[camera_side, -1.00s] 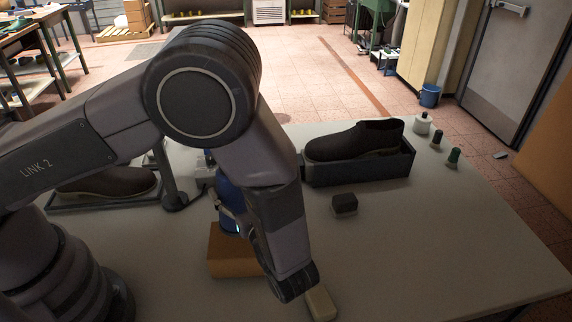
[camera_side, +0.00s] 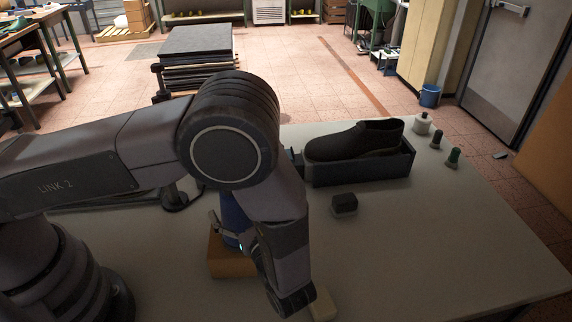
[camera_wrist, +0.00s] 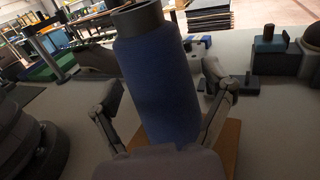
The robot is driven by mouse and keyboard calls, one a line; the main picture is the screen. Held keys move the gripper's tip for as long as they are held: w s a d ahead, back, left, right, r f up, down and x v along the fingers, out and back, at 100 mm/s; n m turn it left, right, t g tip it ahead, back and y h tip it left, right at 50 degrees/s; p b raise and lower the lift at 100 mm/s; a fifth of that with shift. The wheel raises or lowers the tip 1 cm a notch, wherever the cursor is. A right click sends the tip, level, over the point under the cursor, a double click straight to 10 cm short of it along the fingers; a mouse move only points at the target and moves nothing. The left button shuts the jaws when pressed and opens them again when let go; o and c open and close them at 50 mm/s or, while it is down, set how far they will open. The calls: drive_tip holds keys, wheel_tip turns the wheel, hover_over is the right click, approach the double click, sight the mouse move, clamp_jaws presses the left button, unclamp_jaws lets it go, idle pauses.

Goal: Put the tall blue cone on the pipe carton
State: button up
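The tall blue cone (camera_wrist: 157,90) has a dark grey top and fills the middle of the wrist view. In the side view its blue body (camera_side: 235,213) shows partly behind my arm, which hides its top. The orange-brown pipe carton (camera_side: 228,264) is below it, and a part of the carton (camera_wrist: 229,150) shows at the cone's foot in the wrist view. The cone appears to stand on the carton; its exact contact is hidden. My gripper (camera_wrist: 165,90) is open, with a finger on each side of the cone and a narrow gap at the right finger.
A dark shoe (camera_side: 355,141) sits in a dark tray (camera_side: 360,172) at the back. A small dark block (camera_side: 344,204) lies in front of it. A pale block (camera_side: 321,304) is near my wrist. The table's right is clear.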

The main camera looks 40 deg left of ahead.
drive_tip(key=shift+d+r, duration=0.1)
drive_tip(key=shift+r, duration=0.1)
drive_tip(key=v, duration=0.6)
drive_tip(key=shift+s+d, duration=0.1)
drive_tip(key=shift+d, duration=0.35)
wheel_tip(320, 180, up, 16)
drive_tip(key=n+g+h, duration=0.7)
drive_tip(key=n+g, duration=0.2)
drive_tip(key=n, duration=0.2)
hover_over(241, 215)
drive_tip(key=s+a, duration=0.2)
drive_tip(key=a, duration=0.6)
drive_tip(key=s+a+r+n+t+h, duration=0.7)
drive_tip(key=s+a+r+n+h, duration=0.1)
drive_tip(key=s+r+n, duration=0.3)
drive_tip(key=shift+s+a+n+t+h, duration=0.3)
drive_tip(key=shift+s+a+h, duration=0.1)
drive_tip(key=shift+s+h, duration=0.45)
